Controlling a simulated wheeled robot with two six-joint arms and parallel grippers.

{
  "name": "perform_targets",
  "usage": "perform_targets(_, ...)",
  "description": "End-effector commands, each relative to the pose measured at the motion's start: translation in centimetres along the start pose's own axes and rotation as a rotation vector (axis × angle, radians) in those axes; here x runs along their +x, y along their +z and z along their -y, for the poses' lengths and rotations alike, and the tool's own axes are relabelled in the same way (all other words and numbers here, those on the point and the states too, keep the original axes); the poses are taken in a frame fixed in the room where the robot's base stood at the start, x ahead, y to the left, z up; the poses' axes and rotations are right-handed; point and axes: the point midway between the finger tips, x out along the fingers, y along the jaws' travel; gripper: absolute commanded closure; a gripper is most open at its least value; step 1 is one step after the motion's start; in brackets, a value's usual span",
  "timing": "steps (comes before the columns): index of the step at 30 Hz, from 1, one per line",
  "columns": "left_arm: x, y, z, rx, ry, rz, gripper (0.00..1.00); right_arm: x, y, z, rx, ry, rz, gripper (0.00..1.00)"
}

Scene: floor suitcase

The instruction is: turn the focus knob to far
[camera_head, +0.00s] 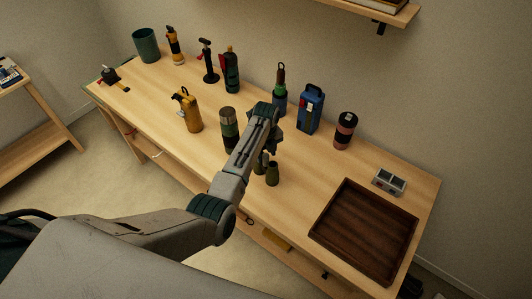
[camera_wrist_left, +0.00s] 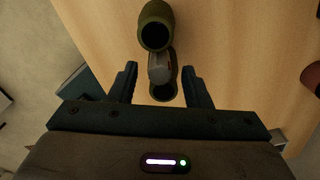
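A pair of olive-green binoculars (camera_head: 272,174) stands on the workbench, partly hidden behind my left gripper (camera_head: 266,148) in the head view. In the left wrist view the binoculars (camera_wrist_left: 155,18) show two round barrels with dark ends, joined by a grey middle part (camera_wrist_left: 160,68) that may carry the focus knob. My left gripper (camera_wrist_left: 160,80) is open, its dark fingers on either side of the middle part and lower barrel, with gaps visible on both sides. The knob's setting cannot be read. My right gripper is in neither view.
A green-and-black flask (camera_head: 228,130) stands left of the gripper. A blue lantern-like object (camera_head: 311,109) and a dark red canister (camera_head: 345,130) stand behind and right. A brown wooden tray (camera_head: 410,238) and a small grey box (camera_head: 389,181) are at the right end.

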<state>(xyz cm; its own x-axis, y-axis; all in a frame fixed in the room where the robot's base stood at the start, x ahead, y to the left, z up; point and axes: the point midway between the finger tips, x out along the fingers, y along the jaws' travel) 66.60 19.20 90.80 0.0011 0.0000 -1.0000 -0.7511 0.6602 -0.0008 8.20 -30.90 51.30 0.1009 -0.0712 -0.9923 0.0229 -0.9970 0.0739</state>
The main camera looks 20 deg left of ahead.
Motion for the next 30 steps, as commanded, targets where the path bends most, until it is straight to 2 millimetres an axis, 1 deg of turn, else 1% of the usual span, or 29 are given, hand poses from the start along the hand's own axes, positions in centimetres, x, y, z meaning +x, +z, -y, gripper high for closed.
perform_targets(4,-0.1,0.0,0.0,0.000,0.000,0.000,0.56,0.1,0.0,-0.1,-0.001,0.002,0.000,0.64)
perform_targets(7,-0.8,0.0,0.1,0.000,-0.001,0.001,0.56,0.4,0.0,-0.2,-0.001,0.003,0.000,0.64)
perform_targets(11,-2.8,0.0,0.1,0.000,-0.004,0.003,0.56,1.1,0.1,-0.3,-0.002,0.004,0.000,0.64)
perform_targets(15,-5.8,0.1,0.1,0.000,-0.005,0.003,0.56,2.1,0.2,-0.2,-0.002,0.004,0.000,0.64)
perform_targets(21,-9.2,0.1,0.1,0.000,-0.003,0.002,0.56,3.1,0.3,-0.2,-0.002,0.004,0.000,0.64)
perform_targets(25,-10.4,0.0,0.0,0.000,-0.001,0.001,0.56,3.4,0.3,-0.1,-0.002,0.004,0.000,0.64)
perform_targets(30,-10.8,0.0,0.0,0.000,0.001,0.000,0.56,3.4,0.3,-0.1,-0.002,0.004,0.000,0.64)
